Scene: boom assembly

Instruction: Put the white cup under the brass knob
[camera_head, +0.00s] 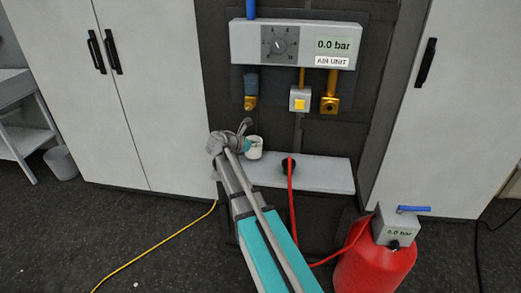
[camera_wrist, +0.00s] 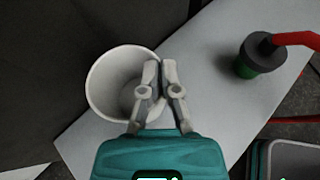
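The white cup (camera_head: 255,152) is at the left end of the grey shelf, open side up, below the wall unit. In the wrist view the cup (camera_wrist: 105,88) appears empty. My gripper (camera_wrist: 160,68) has its fingers nearly together across the cup's right rim, one on the inner side and one outside; it looks shut on the wall. I cannot tell whether the cup touches the shelf. Two brass parts hang above: a brass end (camera_head: 250,103) under a blue cylinder at left, roughly above the cup, and a brass fitting (camera_head: 330,104) at right.
The grey shelf (camera_head: 325,174) also carries a dark green-black fitting (camera_wrist: 260,58) with a red hose, right of the cup. A yellow-buttoned box (camera_head: 299,99) hangs between the brass parts. A red tank (camera_head: 372,270) stands at lower right. A yellow cable (camera_head: 150,250) crosses the floor.

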